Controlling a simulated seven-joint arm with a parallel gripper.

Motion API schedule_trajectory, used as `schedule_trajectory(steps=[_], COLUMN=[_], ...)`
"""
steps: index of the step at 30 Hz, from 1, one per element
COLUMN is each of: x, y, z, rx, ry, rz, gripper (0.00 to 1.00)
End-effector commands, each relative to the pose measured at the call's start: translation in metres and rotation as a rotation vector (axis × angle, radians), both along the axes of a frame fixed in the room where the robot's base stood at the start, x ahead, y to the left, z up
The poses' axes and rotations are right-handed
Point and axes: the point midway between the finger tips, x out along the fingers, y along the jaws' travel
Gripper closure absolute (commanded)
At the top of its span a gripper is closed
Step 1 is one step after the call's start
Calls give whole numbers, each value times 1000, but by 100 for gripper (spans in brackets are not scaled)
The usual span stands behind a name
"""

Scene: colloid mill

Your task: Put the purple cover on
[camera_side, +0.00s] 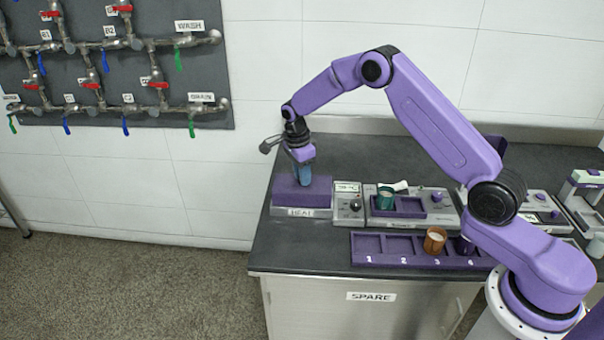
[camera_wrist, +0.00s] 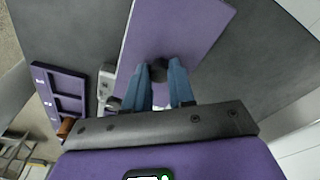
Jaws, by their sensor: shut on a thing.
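The purple cover (camera_side: 302,197) is a box-shaped lid at the left end of the bench. It sits level over the grey unit labelled HEAT (camera_side: 303,212); no gap shows between them, but I cannot tell if it rests fully. My gripper (camera_side: 304,182) points down at the top of the cover. In the wrist view the blue fingers (camera_wrist: 160,75) are shut on a dark knob (camera_wrist: 158,69) on the flat purple top of the cover (camera_wrist: 180,28). What is under the cover is hidden.
A control box with a dial (camera_side: 348,205) stands right of the HEAT unit. Beyond it a purple tray holds a green cup (camera_side: 385,197). In front, a numbered purple rack (camera_side: 400,250) holds a brown cup (camera_side: 434,241). Valved pipes (camera_side: 110,60) hang on the wall.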

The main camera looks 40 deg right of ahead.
Motion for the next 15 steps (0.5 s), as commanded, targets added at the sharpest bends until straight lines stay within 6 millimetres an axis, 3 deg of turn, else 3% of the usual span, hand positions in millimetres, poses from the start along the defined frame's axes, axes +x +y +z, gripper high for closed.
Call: schedule_trajectory(steps=[13, 14, 15], x=[0, 0, 0], y=[0, 0, 0], z=[-1, -1, -1], rx=[0, 0, 0], ry=[0, 0, 0], rz=[0, 0, 0], gripper=[100, 70, 57])
